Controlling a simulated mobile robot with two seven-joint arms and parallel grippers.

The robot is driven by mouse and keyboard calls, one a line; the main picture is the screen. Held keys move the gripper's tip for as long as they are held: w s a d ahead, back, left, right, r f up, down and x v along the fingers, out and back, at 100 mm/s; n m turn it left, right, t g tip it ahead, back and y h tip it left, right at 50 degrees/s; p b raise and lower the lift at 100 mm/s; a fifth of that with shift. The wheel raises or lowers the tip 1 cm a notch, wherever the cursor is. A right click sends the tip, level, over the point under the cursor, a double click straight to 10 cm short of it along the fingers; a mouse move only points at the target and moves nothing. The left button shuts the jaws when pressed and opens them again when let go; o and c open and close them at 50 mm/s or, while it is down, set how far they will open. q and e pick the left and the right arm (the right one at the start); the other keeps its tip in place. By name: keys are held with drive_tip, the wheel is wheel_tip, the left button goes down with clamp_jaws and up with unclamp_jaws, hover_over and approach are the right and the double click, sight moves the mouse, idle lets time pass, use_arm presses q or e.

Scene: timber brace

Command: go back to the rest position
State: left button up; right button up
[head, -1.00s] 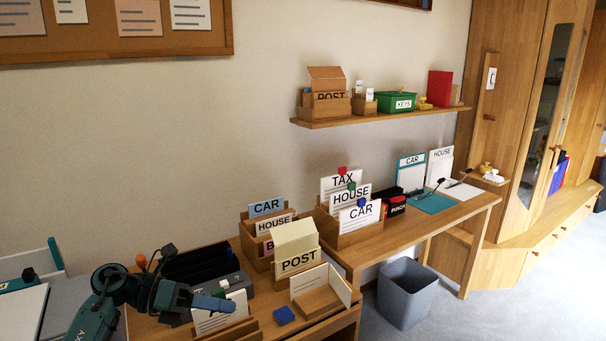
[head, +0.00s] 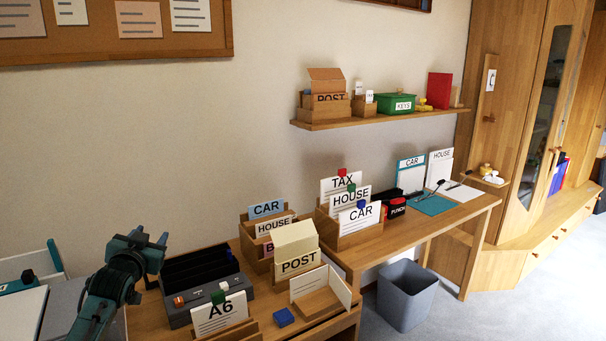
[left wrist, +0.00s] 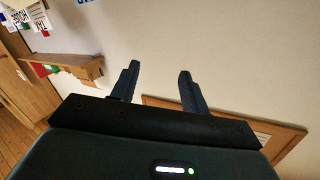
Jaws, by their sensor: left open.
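My left arm comes in from the lower left of the head view. Its gripper (head: 162,240) is raised over the left part of the desk, in front of the bare wall, and touches nothing that I can see. In the left wrist view the two dark fingers (left wrist: 157,82) stand wide apart with nothing between them. Behind them are the wall and the cork board (left wrist: 225,115), both tilted in that view. My right gripper is in neither view.
Below and right of the gripper, a dark divided tray (head: 196,270), an A6 card (head: 218,314) with a green clip and a POST box (head: 296,250) stand on the wooden desk. A blue block (head: 284,316) lies nearby. A shelf (head: 385,115) hangs on the wall. A grey bin (head: 406,292) stands on the floor.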

use_arm(q)
drive_tip(key=s+d+f+m+g+h, duration=0.1)
drive_tip(key=s+d+f+g+h, duration=0.1)
drive_tip(key=s+d+f, duration=0.6)
drive_tip(key=s+d+f+m+g+h, duration=0.1)
drive_tip(key=s+d+f, duration=0.4)
drive_tip(key=s+f, duration=0.65)
drive_tip(key=s+d+f+g+h, duration=0.1)
drive_tip(key=s+d+f, duration=0.2)
drive_tip(key=s, duration=0.7)
drive_tip(key=s+d+f+n+g+h, duration=0.1)
drive_tip(key=s+d, duration=0.4)
drive_tip(key=s, duration=0.5)
wheel_tip(320, 180, down, 2)
drive_tip(key=shift+d+f+g, duration=0.2)
drive_tip(key=shift+f+g, duration=0.05)
drive_tip(key=shift+g, duration=0.35)
drive_tip(key=shift+s, duration=0.1)
drive_tip(key=shift+c, duration=1)
drive_tip(key=shift+a, duration=0.15)
